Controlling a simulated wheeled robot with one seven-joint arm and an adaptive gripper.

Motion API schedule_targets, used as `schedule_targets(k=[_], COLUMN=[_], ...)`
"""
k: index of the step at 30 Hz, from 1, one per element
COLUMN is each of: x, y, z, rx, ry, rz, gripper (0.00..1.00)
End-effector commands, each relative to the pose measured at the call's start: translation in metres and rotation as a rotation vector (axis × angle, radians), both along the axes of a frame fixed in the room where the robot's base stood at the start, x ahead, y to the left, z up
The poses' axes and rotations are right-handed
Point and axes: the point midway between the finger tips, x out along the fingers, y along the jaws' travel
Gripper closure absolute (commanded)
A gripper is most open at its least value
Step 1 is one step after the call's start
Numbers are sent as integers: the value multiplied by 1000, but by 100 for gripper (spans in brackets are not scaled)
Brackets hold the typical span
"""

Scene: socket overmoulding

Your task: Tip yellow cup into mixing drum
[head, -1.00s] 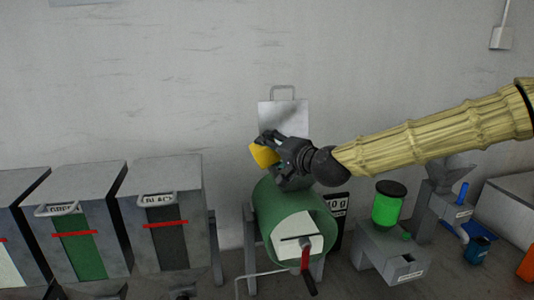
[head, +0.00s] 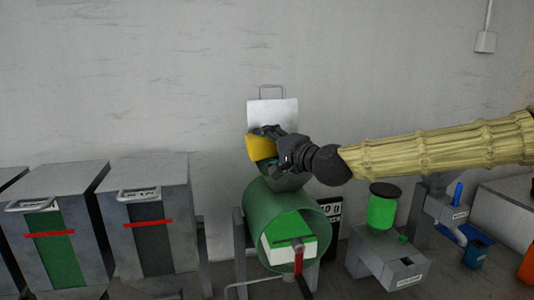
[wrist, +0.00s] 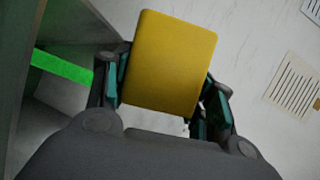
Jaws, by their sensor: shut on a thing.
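My gripper (head: 268,144) is shut on the yellow cup (head: 258,148), above the back of the mixing drum. The cup also shows in the wrist view (wrist: 170,62), between the two fingers. It looks tilted in the head view; its contents are hidden. The mixing drum (head: 262,212) is a green cylinder on a grey stand, with its open end facing me. A bright green area (head: 292,226) shows inside the drum opening above a white part. A red handle (head: 299,262) is at its front.
Grey bins with green (head: 52,246) and black (head: 150,240) fronts stand at the left. Right of the drum are a scale display (head: 329,222), a machine with a green jar (head: 382,210) and a blue cup (head: 477,252). A grey wall is behind.

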Motion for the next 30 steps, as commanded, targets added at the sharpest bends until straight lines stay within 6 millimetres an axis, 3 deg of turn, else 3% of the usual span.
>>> schedule_targets(k=[20, 30], x=[2, -2], y=[-5, 1], z=[4, 9], rx=[184, 24], ry=[57, 13], rz=[-1, -5], gripper=[74, 74])
